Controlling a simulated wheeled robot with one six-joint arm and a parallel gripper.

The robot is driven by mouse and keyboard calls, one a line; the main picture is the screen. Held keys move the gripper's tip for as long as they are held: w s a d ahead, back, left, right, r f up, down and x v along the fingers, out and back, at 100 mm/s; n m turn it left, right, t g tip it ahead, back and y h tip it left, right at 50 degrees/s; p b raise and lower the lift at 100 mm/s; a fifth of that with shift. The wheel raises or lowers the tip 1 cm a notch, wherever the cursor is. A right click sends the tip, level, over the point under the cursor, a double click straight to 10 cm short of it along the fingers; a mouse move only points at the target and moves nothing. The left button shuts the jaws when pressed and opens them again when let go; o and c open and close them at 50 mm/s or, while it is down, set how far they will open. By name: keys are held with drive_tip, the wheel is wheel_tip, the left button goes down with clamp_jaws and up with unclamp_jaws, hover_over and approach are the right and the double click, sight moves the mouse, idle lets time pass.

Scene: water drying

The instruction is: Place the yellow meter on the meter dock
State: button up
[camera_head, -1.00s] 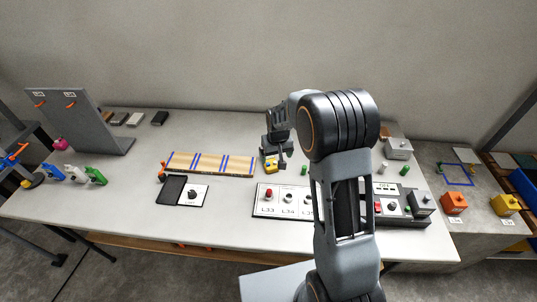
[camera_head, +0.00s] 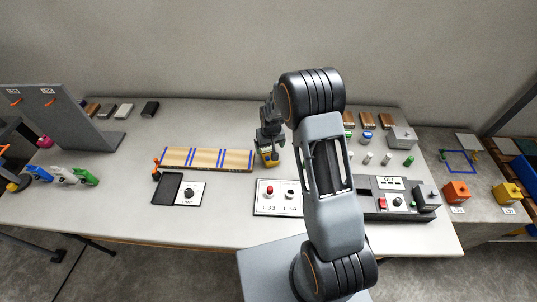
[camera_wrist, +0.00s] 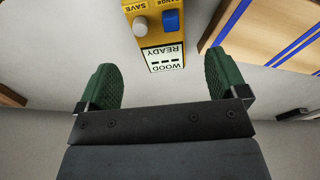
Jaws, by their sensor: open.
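The yellow meter (camera_head: 269,160) sits on the table just right of the striped wooden board, partly hidden by my gripper (camera_head: 268,145) in the head view. In the wrist view the meter (camera_wrist: 153,30) shows a blue button, a grey knob and a white display reading "WOOD READY", upside down. My gripper (camera_wrist: 161,78) is open, its green-padded fingers spread either side of the meter's display end. No finger visibly touches it. I cannot tell for sure which fixture is the meter dock; a black tray beside a dial panel (camera_head: 168,188) stands at the left.
The wooden board (camera_head: 206,159) with blue stripes lies left of the meter. A white L33/L34 panel (camera_head: 279,208) lies in front. A grey upright stand (camera_head: 60,115) is at the far left. Small blocks line the back. The table between board and back blocks is clear.

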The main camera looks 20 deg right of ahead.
sight(268, 153)
drive_tip(key=shift+w+a+f+p, duration=0.15)
drive_tip(key=shift+f+p, duration=0.1)
drive_tip(key=shift+f, duration=0.65)
drive_tip(key=shift+w+d+f+p, duration=0.15)
drive_tip(key=shift+f+p, duration=0.1)
drive_tip(key=shift+f, duration=0.6)
drive_tip(key=shift+w+a+f+p, duration=0.15)
drive_tip(key=shift+f+p, duration=0.1)
drive_tip(key=shift+f, duration=0.65)
drive_tip(key=c, duration=1.2)
drive_tip(key=shift+c, duration=0.2)
